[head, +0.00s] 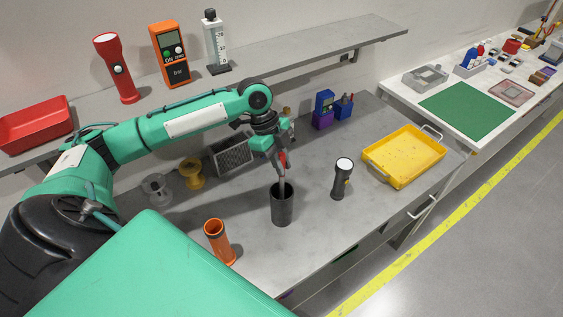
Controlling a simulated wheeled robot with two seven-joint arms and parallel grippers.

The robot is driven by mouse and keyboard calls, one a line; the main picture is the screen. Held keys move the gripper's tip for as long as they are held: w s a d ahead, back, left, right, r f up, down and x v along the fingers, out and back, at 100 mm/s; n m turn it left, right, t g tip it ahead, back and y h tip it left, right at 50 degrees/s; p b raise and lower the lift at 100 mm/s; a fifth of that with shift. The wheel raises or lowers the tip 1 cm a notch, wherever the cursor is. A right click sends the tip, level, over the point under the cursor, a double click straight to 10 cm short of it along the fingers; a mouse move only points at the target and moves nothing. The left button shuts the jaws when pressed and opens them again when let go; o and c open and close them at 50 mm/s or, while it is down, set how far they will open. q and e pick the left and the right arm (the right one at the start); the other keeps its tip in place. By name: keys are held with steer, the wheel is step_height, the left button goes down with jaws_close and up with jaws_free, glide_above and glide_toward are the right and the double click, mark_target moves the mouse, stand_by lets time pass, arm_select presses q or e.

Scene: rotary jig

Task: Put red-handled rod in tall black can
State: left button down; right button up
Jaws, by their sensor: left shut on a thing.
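The tall black can (282,208) stands upright on the grey bench, near the middle of the head view. My left gripper (281,152) is above the can, pointing down, and is shut on the red-handled rod (283,163) by its red handle. The rod hangs roughly upright. Its lower part reaches the can's mouth, and its tip is hidden, seemingly inside the rim. My right gripper is not in view.
An orange tube (219,243) stands left of the can and a black flashlight (342,180) right of it. A yellow tray (405,158) lies farther right. Yellow (191,173) and clear spools and a dark grey box (233,156) sit behind on the left.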

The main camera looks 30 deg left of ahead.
arm_select(q)
steer(key=shift+f, duration=0.15)
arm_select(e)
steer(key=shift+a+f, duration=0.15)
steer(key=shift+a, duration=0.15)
arm_select(q)
steer(key=c, duration=1.3)
jaws_free()
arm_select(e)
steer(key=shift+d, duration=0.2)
arm_select(q)
steer(key=shift+a, duration=0.15)
steer(key=a+p, duration=0.1)
steer(key=a, duration=0.2)
steer(key=shift+a, duration=0.3)
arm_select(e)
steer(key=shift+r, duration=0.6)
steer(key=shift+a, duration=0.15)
